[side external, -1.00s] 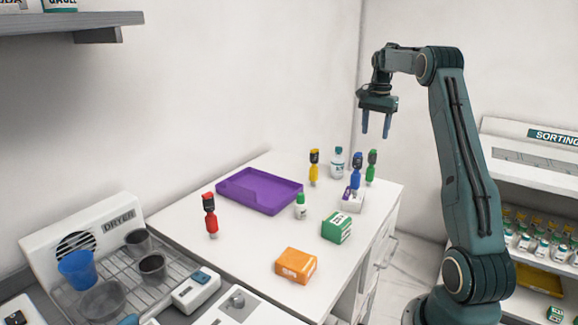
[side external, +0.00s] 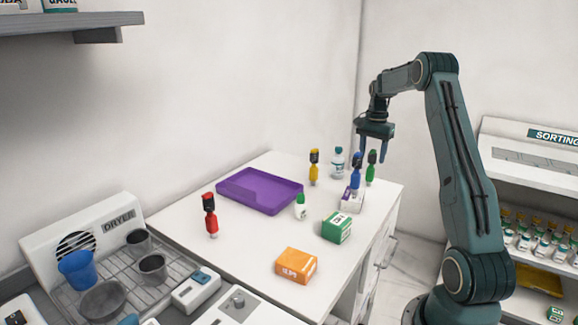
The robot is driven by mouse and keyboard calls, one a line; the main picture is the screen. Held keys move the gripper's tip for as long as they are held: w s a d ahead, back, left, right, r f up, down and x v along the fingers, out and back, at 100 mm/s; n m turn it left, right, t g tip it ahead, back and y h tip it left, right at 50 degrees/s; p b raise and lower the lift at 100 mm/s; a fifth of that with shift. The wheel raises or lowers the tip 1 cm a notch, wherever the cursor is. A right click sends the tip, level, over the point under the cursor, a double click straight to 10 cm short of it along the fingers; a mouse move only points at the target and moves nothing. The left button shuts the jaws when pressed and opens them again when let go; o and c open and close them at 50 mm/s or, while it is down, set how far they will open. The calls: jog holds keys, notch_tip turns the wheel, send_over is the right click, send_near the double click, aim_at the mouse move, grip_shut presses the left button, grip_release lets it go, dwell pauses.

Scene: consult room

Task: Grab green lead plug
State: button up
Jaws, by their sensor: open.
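The green lead plug (side external: 371,168) stands upright near the back right edge of the white table, with a dark top. My gripper (side external: 372,157) is open, pointing down, with its fingers at about the height of the plug's top in the picture. One finger shows to the right of the plug and the other to its left. I cannot tell from this view whether the fingers are around the plug or behind it. No contact is visible.
A clear bottle (side external: 337,163) and yellow plug (side external: 314,168) are close by.

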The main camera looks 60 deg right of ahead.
aim_at(371, 165)
jog(key=shift+s+f, duration=0.1)
jog(key=shift+f, duration=2.25)
jog(key=shift+c, duration=0.4)
jog(key=c, duration=1)
